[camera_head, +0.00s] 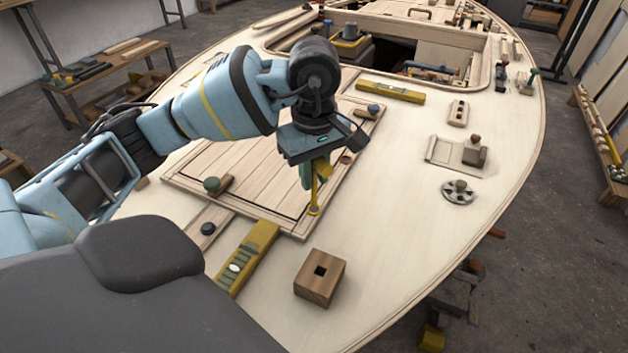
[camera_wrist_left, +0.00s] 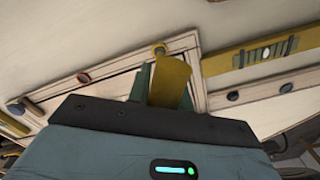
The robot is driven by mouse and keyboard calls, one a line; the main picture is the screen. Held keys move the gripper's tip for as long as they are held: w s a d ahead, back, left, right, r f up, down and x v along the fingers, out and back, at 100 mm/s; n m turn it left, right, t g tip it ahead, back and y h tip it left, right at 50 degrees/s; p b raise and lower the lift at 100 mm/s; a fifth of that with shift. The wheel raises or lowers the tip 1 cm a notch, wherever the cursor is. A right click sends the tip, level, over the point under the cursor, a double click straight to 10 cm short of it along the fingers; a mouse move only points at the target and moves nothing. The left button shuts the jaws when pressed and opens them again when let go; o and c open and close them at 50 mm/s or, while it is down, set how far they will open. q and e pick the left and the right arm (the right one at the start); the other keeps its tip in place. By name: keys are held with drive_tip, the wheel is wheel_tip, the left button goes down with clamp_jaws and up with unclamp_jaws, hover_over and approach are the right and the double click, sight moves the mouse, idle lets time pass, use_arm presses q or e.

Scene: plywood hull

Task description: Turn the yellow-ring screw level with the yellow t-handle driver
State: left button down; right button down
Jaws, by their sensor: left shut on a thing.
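My left gripper (camera_head: 316,172) is shut on the yellow t-handle driver (camera_head: 322,172) and holds it over the near right corner of the hatch panel (camera_head: 240,165). The driver points down, and its lower end is at the yellow-ring screw (camera_head: 314,210); I cannot tell whether it is seated. In the left wrist view the driver's broad yellow handle (camera_wrist_left: 170,82) stands between the fingers, and the yellow-ring screw (camera_wrist_left: 158,50) shows just beyond it. The screw's head is mostly hidden, so its height is unclear. My right gripper is not in view.
A yellow spirit level (camera_head: 247,257) and a wooden block with a square hole (camera_head: 320,277) lie on the deck nearby. A green-knobbed wooden piece (camera_head: 216,185) sits on the panel. Another yellow level (camera_head: 390,92) lies farther back.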

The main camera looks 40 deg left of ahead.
use_arm(q)
drive_tip(key=shift+f, duration=0.15)
drive_tip(key=shift+f+b, duration=0.3)
drive_tip(key=shift+f, duration=0.05)
idle(0.3)
drive_tip(key=shift+m, duration=0.4)
drive_tip(key=shift+f+m+b, duration=0.1)
drive_tip(key=shift+m+b, duration=0.5)
drive_tip(key=shift+m, duration=1.3)
